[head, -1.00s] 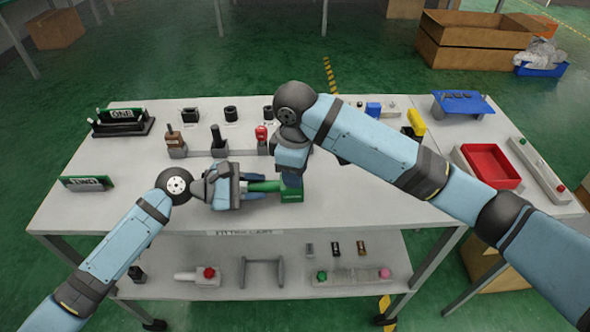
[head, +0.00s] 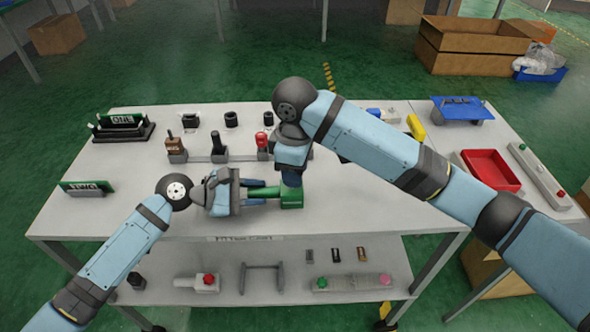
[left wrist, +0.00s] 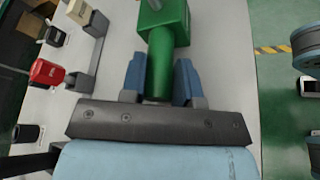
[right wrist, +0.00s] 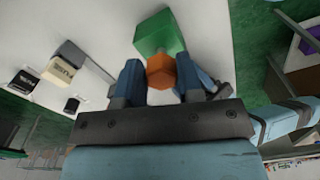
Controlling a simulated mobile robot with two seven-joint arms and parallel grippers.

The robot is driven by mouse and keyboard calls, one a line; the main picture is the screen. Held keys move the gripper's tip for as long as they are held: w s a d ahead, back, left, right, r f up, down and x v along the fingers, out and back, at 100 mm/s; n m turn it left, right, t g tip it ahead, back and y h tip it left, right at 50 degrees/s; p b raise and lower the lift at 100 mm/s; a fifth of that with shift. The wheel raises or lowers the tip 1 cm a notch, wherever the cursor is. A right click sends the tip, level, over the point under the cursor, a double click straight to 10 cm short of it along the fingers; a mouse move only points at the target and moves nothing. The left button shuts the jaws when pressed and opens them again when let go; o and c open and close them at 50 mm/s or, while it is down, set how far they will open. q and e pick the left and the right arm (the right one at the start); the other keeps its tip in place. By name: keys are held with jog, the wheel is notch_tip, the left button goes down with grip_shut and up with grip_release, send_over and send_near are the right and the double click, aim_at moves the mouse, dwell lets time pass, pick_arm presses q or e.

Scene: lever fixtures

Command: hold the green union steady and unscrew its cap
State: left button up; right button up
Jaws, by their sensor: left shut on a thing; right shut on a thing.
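The green union has a square block (head: 292,200) and a round green body (head: 263,191) reaching left from it. It lies at the front middle of the table. My left gripper (head: 240,191) is shut on the round body from the left; its blue fingers flank the body (left wrist: 160,70) in the left wrist view. An orange hexagonal cap (right wrist: 161,72) shows beside the green block (right wrist: 158,35) in the right wrist view. My right gripper (head: 291,178) comes down from above and is shut on this cap. The fingers hide the cap in the head view.
Behind the union stand several fixtures, including a red-topped one (head: 262,141) and a black lever (head: 217,143). A sign reading TWO (head: 87,187) stands at the left. A red tray (head: 490,171) is at the right. The table's front edge is close to my left gripper.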

jog(key=shift+r, duration=0.1)
jog(key=shift+r, duration=1.45)
pick_arm(q)
jog(key=o, duration=1.1)
jog(key=shift+f, duration=0.1)
jog(key=shift+s, duration=0.1)
jog(key=v, duration=1.2)
